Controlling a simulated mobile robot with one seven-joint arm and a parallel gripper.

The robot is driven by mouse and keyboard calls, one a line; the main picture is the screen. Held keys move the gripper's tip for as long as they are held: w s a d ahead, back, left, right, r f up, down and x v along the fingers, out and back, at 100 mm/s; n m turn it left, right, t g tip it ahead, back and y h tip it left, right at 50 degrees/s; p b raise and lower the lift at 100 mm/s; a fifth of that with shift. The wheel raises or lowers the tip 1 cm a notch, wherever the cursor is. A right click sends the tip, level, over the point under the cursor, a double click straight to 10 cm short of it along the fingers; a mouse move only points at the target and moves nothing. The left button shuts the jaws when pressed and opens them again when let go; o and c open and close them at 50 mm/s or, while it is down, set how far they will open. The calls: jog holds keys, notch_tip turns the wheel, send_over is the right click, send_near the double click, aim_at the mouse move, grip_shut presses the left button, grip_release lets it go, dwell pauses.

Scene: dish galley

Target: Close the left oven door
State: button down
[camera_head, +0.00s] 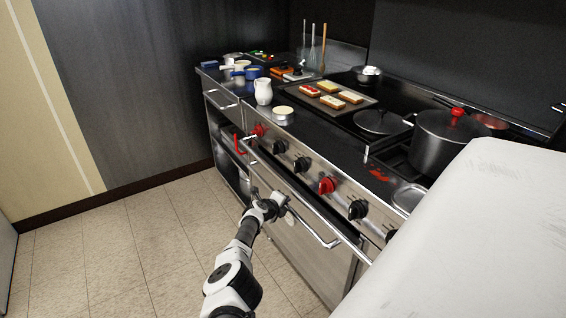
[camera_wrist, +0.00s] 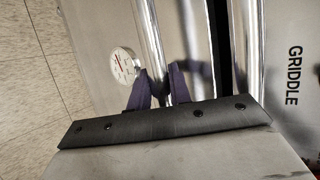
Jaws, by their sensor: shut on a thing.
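The left oven door (camera_head: 318,262) is a steel panel on the range front, with a long bar handle (camera_head: 312,229). In the wrist view, the handle (camera_wrist: 153,50) is a shiny bar running up between my dark purple fingers. My gripper (camera_head: 277,203) is shut on this handle, and it also shows in the wrist view (camera_wrist: 160,88). A dark gap runs between the door's top edge and the front panel marked GRIDDLE; how far the door stands ajar is hard to tell. A round dial (camera_wrist: 126,65) sits on the door beside the handle.
Red and black knobs (camera_head: 327,186) line the range front above a steel rail. A large pot (camera_head: 447,139), a tray of toasts (camera_head: 347,107) and a white jug (camera_head: 263,91) stand on top. A pale rounded shape fills the lower right. Tiled floor (camera_head: 130,245) is clear at left.

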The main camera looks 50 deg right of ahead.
jog(key=shift+s+d+r, duration=0.2)
jog(key=shift+d+r, duration=0.2)
jog(key=shift+d, duration=0.05)
jog(key=c, duration=1.3)
grip_release()
jog(key=shift+d, duration=0.1)
jog(key=shift+s+p, duration=0.1)
jog(key=shift+p, duration=0.35)
jog(key=shift+a+r+p, duration=0.15)
jog(key=shift+a+p, duration=0.1)
jog(key=shift+p, duration=0.2)
jog(key=p+v, duration=0.9)
jog(key=v, duration=0.4)
jog(key=shift+a+f+p, duration=0.3)
jog(key=shift+a+p, duration=0.05)
jog(key=shift+a, duration=0.1)
